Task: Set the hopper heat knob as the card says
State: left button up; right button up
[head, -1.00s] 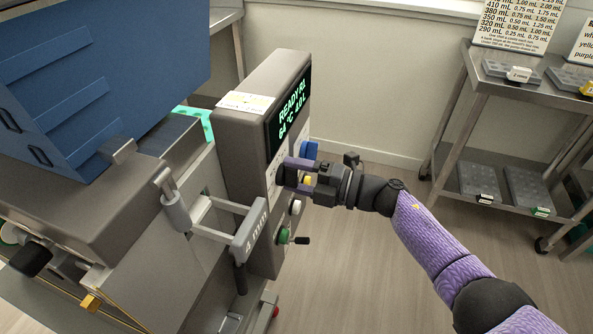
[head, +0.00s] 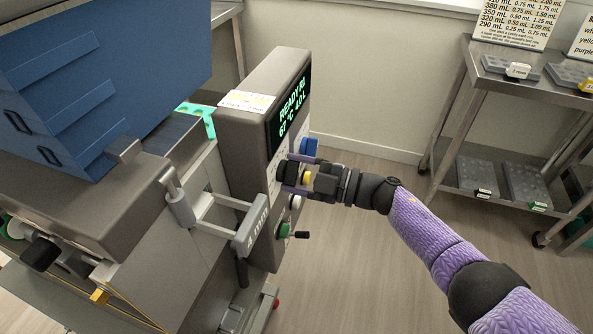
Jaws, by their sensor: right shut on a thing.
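The control panel of the depositor (head: 236,160) stands left of centre, with a green-lit display (head: 292,108) reading READY, 67 °C and 4.0 L. My right gripper (head: 291,175) comes in from the right, its purple fingers shut on a dark round knob (head: 286,172) below the display. The knob's scale and pointer are hidden by the fingers and the steep angle. A pale card with a yellow edge (head: 247,101) lies on top of the panel; its print is too small to read. My left gripper is not in view.
A blue hopper (head: 100,75) fills the upper left. A blue part (head: 309,146) is just behind the gripper; a green knob with a black lever (head: 285,230) is below. A grey handle (head: 248,228) juts out in front. A steel cart (head: 500,85) stands right; floor between is clear.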

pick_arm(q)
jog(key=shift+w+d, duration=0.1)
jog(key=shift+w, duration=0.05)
pick_arm(e)
jog(key=shift+f, duration=0.1)
jog(key=o, duration=1.2)
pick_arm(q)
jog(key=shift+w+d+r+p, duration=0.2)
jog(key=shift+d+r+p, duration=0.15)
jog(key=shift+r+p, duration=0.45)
pick_arm(e)
jog(key=shift+o, duration=0.2)
jog(key=v, duration=1)
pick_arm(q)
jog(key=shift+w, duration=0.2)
